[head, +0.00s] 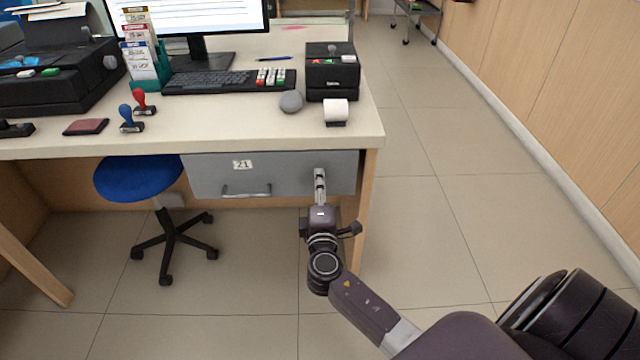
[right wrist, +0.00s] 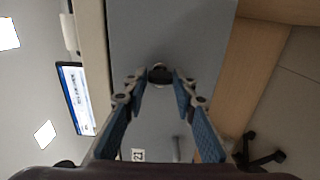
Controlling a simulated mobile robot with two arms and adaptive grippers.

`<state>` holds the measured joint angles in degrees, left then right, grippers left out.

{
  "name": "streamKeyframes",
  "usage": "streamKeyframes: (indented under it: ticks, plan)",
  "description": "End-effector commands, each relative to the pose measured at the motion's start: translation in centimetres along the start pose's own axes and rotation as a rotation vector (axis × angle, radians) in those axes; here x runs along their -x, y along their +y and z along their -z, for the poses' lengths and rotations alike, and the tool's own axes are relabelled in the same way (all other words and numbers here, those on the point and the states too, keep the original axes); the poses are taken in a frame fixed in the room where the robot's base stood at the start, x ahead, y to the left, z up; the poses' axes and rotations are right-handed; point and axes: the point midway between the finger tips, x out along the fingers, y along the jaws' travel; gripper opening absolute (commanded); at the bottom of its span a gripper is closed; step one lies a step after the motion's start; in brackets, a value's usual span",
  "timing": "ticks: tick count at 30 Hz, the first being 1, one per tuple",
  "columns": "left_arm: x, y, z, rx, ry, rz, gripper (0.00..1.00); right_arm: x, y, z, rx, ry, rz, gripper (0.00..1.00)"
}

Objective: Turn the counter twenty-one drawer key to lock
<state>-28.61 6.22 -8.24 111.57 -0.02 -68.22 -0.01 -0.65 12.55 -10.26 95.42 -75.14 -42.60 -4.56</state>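The grey drawer (head: 290,172) with the label "21" (head: 242,165) is shut under the counter top. In the right wrist view the drawer front (right wrist: 165,30) fills the middle, and the label shows at the bottom. A small dark round lock (right wrist: 160,73) is on the front; the key's shape and angle cannot be made out. My right gripper (head: 320,175) is in front of the drawer's right part and hides the lock in the head view. In the right wrist view its fingers (right wrist: 160,80) are apart, one on each side of the lock. My left gripper is not in view.
The counter top (head: 220,128) overhangs the drawer just above my right gripper. The drawer handle (head: 246,191) is to its left and a wooden leg (head: 368,200) to its right. A blue stool (head: 140,182) stands at the left. The floor at the right is free.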

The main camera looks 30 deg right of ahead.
Motion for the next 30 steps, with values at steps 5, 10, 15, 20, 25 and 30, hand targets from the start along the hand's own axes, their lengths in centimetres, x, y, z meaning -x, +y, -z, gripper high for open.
streamKeyframes:
  ticks: [5, 10, 15, 20, 25, 30]
  plan:
    - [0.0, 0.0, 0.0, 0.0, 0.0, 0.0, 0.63, 0.0, 0.0, 0.0, -0.001, -0.001, 0.001, 0.41]
    - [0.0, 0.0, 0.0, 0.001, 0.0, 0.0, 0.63, 0.0, 0.0, -0.1, -0.001, -0.002, 0.001, 0.41]
    - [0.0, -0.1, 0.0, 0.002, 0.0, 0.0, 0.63, 0.9, -0.1, 0.0, -0.002, -0.001, 0.001, 0.41]
    - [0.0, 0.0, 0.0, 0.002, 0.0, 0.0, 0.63, 3.8, -0.1, 0.0, -0.003, 0.0, 0.003, 0.41]
    - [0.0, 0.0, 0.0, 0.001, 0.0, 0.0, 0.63, 7.6, -0.1, 0.0, -0.003, -0.001, 0.004, 0.41]
    - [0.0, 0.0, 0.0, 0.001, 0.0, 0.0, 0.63, 10.4, -0.1, 0.0, -0.002, -0.001, 0.004, 0.41]
